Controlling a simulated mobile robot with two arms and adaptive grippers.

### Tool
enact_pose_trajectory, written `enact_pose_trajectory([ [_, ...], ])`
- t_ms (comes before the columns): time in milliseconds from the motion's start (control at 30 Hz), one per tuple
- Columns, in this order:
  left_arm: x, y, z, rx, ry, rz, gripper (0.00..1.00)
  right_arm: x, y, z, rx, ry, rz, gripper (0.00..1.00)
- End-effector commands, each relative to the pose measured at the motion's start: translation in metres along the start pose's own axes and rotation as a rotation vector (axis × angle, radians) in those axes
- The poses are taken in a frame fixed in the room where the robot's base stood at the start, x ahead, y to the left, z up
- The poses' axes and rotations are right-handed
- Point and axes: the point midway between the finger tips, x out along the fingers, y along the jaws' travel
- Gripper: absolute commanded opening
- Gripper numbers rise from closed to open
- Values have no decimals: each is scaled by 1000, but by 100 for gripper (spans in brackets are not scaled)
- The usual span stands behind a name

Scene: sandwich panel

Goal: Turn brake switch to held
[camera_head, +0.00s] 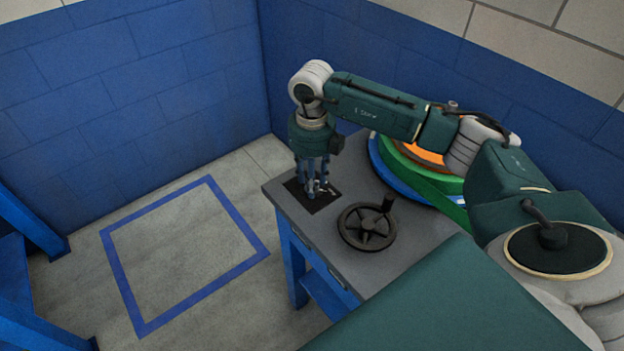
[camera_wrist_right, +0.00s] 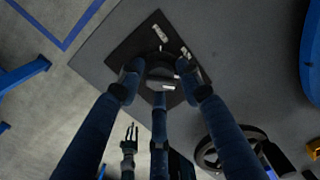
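The brake switch (camera_wrist_right: 160,68) is a dark round knob with a pale metal handle, on a square black plate (camera_wrist_right: 128,52) with small pale labels. My right gripper (camera_head: 314,190) points straight down over the plate. In the right wrist view its three fingers (camera_wrist_right: 158,88) are apart around the knob; I cannot tell whether they touch it. My left gripper (camera_wrist_right: 130,133) seems to show small at the bottom of that view, its fingers apart and empty.
The grey table (camera_head: 335,253) also bears a dark handwheel (camera_head: 367,228) with an upright handle, close to the right of the plate. Behind it are round green, blue and orange parts (camera_head: 418,168). Blue walls stand behind. A blue square (camera_head: 188,252) marks clear floor at left.

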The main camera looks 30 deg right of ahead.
Motion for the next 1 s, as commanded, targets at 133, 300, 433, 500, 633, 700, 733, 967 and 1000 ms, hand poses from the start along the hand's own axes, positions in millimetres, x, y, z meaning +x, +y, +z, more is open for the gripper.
enact_pose_trajectory([
  [133,0,0,0,0,0,0,40,0,0,0,-1,1,0,47],
  [300,0,-2,0,0,0,-2,40,0,0,-1,-1,2,0,47],
  [433,0,-2,1,0,0,-2,40,-9,0,0,-2,-1,0,47],
  [500,0,-2,1,0,0,-2,40,-19,0,0,-2,-1,1,47],
  [633,0,-1,0,0,0,-1,40,-47,0,1,-2,-4,1,47],
  [700,0,-1,0,0,0,-1,40,-62,0,1,-2,-3,1,47],
  [733,0,-1,0,0,0,-1,40,-69,0,1,-2,-4,1,47],
  [967,0,-1,0,0,0,-1,40,-107,0,0,-1,-1,1,47],
  [1000,0,-1,0,0,0,-1,40,-111,0,0,-1,-1,1,47],
])
